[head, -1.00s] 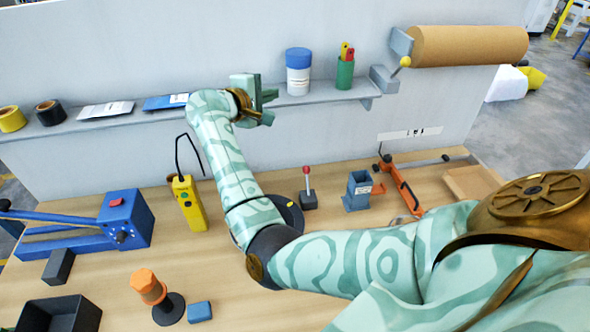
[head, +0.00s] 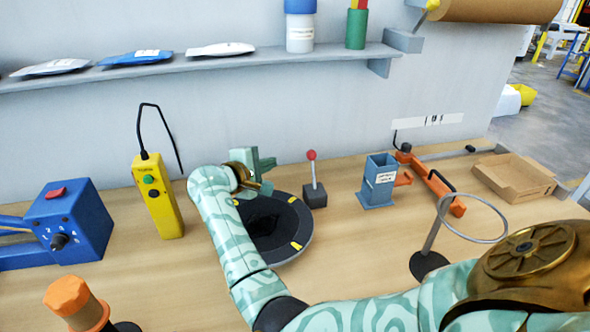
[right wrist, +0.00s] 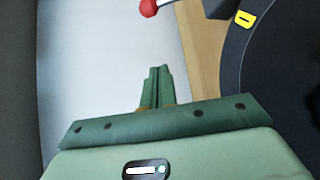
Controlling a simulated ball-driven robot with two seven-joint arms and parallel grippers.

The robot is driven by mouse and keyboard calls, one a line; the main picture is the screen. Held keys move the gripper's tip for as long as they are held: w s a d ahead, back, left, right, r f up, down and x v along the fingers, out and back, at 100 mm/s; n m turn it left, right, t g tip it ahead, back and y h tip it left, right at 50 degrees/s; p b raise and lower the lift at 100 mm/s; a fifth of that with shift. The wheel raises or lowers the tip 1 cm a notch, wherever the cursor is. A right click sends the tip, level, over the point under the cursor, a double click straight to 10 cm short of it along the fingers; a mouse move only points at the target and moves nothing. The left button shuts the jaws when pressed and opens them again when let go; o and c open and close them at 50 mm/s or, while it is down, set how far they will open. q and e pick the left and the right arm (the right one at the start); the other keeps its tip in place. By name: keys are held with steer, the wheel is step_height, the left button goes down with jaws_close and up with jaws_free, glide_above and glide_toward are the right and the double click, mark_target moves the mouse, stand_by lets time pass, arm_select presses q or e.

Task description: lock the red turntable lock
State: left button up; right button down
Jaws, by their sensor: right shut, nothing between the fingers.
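The lock is a lever with a red ball knob (head: 311,155) on a small dark base (head: 314,196), just right of the black turntable (head: 290,234) with yellow marks. The lever stands roughly upright. My right gripper (head: 268,172) is above the turntable's back edge, left of the red knob and apart from it. Its fingers are shut with nothing between them. In the right wrist view the shut fingertips (right wrist: 160,75) point toward the wall, and the red knob (right wrist: 148,8) shows at the top edge. My left gripper is not in view.
A yellow pendant (head: 158,200) and a blue control box (head: 70,222) stand to the left. A blue-grey holder (head: 378,181), an orange tool (head: 432,186) and a ring stand (head: 430,262) are to the right. A shelf (head: 230,62) runs along the wall.

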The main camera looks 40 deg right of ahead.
mark_target(313, 170)
steer(key=shift+r, duration=0.15)
steer(key=shift+d, duration=0.1)
steer(key=s+d+f+p, duration=0.1)
steer(key=d, duration=0.8)
steer(key=shift+s+f, duration=0.15)
steer(key=shift+f, duration=0.15)
